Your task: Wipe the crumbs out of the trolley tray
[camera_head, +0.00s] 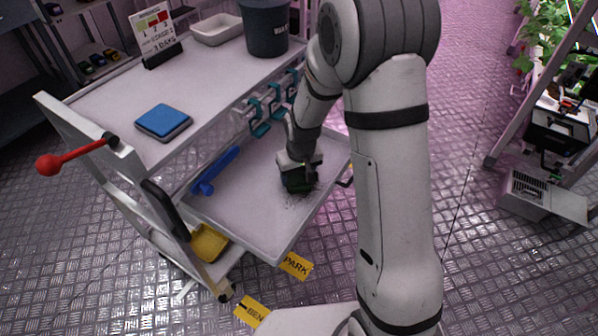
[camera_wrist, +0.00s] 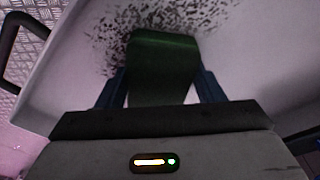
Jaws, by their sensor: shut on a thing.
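The pulled-out trolley tray (camera_head: 237,210) is pale grey with a low rim. My gripper (camera_head: 299,170) is down inside it, toward its right part. It is shut on a dark green block (camera_head: 299,183), which looks like a wiping pad or sponge. In the wrist view the green block (camera_wrist: 163,68) sits between the two blue-grey fingers, low over or on the tray floor; I cannot tell if it touches. Dark crumbs (camera_wrist: 110,42) lie scattered around the block's far end and sides. In the head view a few crumbs (camera_head: 290,197) show just below the block.
A blue tool (camera_head: 215,170) lies at the tray's left side. The trolley top (camera_head: 115,105) carries a blue pad (camera_head: 163,121), a dark bin (camera_head: 266,28) and a white tub (camera_head: 216,29). A red-knobbed lever (camera_head: 75,155) sticks out left. Teal-handled items (camera_head: 265,110) hang above the tray.

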